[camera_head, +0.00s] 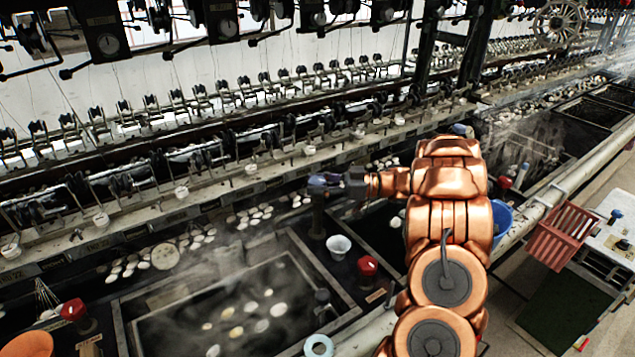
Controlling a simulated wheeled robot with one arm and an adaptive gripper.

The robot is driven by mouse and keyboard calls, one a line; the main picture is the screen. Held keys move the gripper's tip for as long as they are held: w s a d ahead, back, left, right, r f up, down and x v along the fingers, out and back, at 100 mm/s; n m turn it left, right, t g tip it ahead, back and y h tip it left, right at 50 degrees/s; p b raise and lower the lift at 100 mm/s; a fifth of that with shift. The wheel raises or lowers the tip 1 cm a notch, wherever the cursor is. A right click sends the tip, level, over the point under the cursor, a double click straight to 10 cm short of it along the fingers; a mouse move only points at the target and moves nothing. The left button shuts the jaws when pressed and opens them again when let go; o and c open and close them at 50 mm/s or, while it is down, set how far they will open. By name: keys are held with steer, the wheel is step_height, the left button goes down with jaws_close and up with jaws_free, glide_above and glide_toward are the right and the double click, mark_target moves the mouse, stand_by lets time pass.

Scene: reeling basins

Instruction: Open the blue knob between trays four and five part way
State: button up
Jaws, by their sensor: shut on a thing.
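The blue knob (317,181) shows small and bluish-purple at the top of a dark post (318,212), between the steaming basin at the lower left and a darker basin (378,232) to its right. My gripper (341,185) reaches in from the right at the end of my copper arm. Its dark fingers are shut on the blue knob and partly hide it. The knob's turn angle is too small to read. Tray numbers cannot be read here.
The left basin (122,330) holds several pale cocoons. Reeling spindles (250,95) line the back. A blue bucket (502,222) and red crate (560,236) lie right of my arm.

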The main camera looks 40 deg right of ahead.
stand_by(0.4)
steer(key=o, duration=1.2)
steer(key=shift+c, duration=0.2)
steer(key=v, duration=1.2)
